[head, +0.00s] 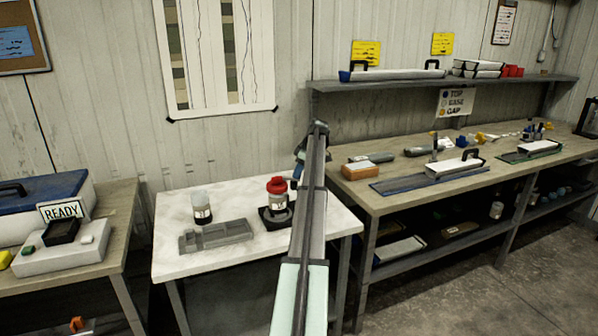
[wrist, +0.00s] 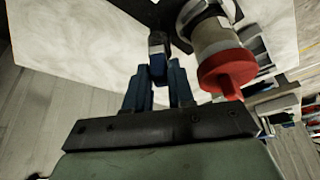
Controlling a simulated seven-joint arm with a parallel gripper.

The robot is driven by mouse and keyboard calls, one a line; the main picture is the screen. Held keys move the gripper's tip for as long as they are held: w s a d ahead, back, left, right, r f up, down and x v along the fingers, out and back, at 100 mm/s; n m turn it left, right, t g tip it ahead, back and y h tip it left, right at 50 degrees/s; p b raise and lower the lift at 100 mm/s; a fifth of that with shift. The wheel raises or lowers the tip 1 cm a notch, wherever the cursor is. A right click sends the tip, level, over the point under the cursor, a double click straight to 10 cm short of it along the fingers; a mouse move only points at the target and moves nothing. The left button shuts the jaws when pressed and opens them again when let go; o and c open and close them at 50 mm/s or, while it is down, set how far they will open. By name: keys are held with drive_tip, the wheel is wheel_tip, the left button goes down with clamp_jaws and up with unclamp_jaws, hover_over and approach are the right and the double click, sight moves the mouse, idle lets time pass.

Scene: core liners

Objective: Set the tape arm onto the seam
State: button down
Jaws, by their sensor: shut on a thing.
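A jar with a red cap (head: 277,186) stands on a black stand (head: 272,218) on the white table; a red cap shows in the wrist view (wrist: 227,70), right of my fingers. My gripper (wrist: 159,75) points down beside the jar, its blue fingers shut on a small dark blue piece with a pale end (wrist: 157,44), which looks like the tape arm. This piece reaches toward the dark stand (wrist: 172,12); whether they join is unclear. In the head view my gripper (head: 297,172) is partly hidden by my arm. I cannot make out the seam.
A bench with core liners (head: 455,168) stands at the right. A bench with a READY sign (head: 64,207) stands at the left.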

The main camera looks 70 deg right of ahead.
drive_tip(key=shift+w+a+m+h, duration=0.15)
drive_tip(key=shift+a+m+h, duration=0.45)
drive_tip(key=shift+m, duration=0.7)
drive_tip(key=shift+w+a+m+h, duration=0.15)
drive_tip(key=shift+a+m+h, duration=0.25)
drive_tip(key=shift+a+m, duration=0.65)
drive_tip(key=shift+w+a+m+h, duration=0.15)
drive_tip(key=shift+a+m+h, duration=0.3)
drive_tip(key=shift+m, duration=1.1)
drive_tip(key=shift+d+g, duration=0.1)
drive_tip(key=shift+g, duration=0.2)
drive_tip(key=c, duration=1)
unclamp_jaws()
drive_tip(key=shift+c, duration=0.2)
